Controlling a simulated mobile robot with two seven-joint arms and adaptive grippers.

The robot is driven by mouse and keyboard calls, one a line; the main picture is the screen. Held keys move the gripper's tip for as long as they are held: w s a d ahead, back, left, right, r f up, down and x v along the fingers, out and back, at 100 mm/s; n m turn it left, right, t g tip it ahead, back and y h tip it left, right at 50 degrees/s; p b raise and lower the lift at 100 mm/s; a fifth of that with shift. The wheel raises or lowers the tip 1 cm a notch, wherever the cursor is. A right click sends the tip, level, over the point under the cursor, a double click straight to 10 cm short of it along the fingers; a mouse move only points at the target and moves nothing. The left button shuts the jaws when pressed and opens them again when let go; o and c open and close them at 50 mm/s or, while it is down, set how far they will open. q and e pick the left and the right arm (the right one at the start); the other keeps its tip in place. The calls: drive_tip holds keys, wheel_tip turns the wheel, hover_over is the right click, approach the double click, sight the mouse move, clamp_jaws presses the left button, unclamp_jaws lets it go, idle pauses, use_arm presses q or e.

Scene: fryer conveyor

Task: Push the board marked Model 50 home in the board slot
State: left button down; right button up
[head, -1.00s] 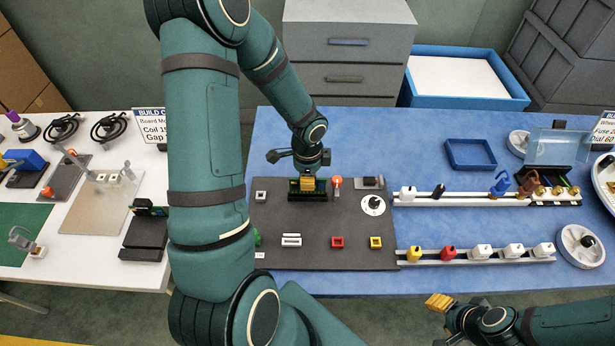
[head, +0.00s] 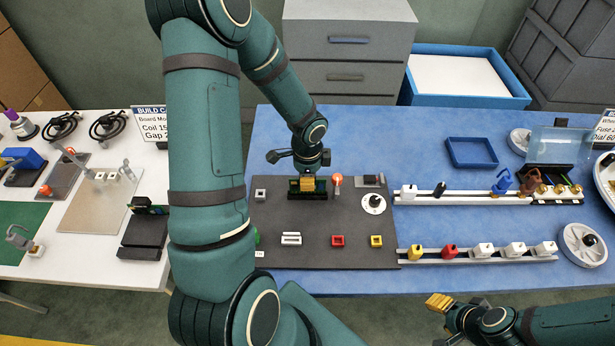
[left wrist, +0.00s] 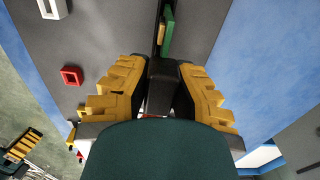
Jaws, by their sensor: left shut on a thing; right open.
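The green board (head: 319,184) stands in the black board slot (head: 294,195) at the back of the dark grey panel. In the left wrist view the green board edge (left wrist: 168,38) shows just beyond the yellow fingertips (left wrist: 162,68), with a dark part between the fingers. I cannot read the board's marking or tell how deep it sits. My right gripper (head: 440,303) is open and empty, off the blue table's front edge.
The grey panel (head: 330,215) also carries an orange-topped lever (head: 337,181), a white dial (head: 373,204), a red square part (head: 337,241) and a yellow one (head: 376,241). Rails with several parts (head: 480,256) lie to the right.

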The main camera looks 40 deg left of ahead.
use_arm(q)
drive_tip(key=shift+f+b, duration=0.75)
drive_tip(key=shift+f, duration=0.2)
drive_tip(key=c, duration=0.9)
unclamp_jaws()
drive_tip(key=shift+r, duration=0.15)
drive_tip(key=shift+r+p, duration=2.55)
drive_tip(key=shift+r, duration=0.4)
drive_tip(key=shift+r, duration=0.1)
wheel_tip(320, 180, up, 12)
